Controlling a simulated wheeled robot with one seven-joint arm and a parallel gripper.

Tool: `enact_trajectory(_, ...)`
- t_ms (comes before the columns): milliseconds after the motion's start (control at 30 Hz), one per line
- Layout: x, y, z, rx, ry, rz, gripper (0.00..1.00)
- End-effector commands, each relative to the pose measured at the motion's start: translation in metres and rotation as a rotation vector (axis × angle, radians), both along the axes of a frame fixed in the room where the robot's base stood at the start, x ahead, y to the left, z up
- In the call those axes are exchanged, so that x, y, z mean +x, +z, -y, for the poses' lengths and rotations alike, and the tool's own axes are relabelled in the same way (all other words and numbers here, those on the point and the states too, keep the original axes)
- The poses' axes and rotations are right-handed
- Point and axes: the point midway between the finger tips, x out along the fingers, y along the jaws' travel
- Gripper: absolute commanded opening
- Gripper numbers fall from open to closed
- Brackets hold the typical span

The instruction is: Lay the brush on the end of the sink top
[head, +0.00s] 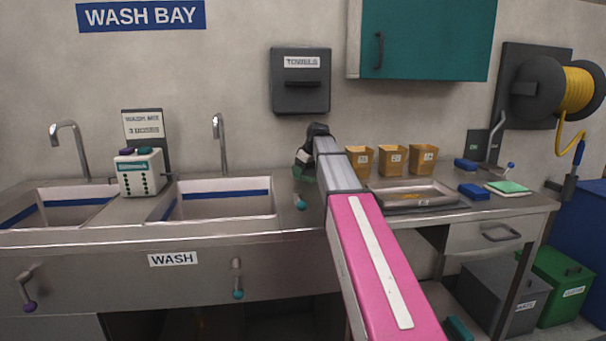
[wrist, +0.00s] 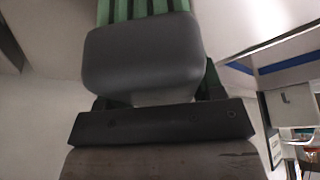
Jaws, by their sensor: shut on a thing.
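My gripper (head: 303,172) is at the far end of my pink arm, over the right end of the sink top (head: 288,228). In the wrist view, my gripper (wrist: 160,85) is shut on the brush (wrist: 145,60), a rounded grey block with green ribs at its far end. In the head view the brush is mostly hidden by my arm and gripper; only a little green shows under the jaws. I cannot tell whether the brush touches the steel.
Two sink basins (head: 218,204) lie to the left, with a soap dispenser (head: 139,172) between them. A small teal-tipped thing (head: 300,202) is below my gripper. Right of my arm are several tan bins (head: 392,161), a metal tray (head: 412,195) and a blue block (head: 473,192).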

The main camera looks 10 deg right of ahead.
Motion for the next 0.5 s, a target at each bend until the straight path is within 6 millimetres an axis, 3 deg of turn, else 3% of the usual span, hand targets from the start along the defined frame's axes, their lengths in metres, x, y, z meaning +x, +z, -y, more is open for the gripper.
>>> enact_trajectory(100,-0.0002,-0.0092,-0.0001,0.000,0.000,0.001,0.27)
enact_trajectory(367,0.0001,-0.0096,-0.0001,0.000,0.000,0.001,0.27)
enact_trajectory(400,0.0000,-0.0104,-0.0001,-0.001,0.000,0.001,0.65)
enact_trajectory(467,0.0001,-0.0101,-0.0001,0.000,0.001,0.002,0.84)
enact_trajectory(500,0.0001,-0.0101,-0.0001,0.000,0.000,0.001,0.87)
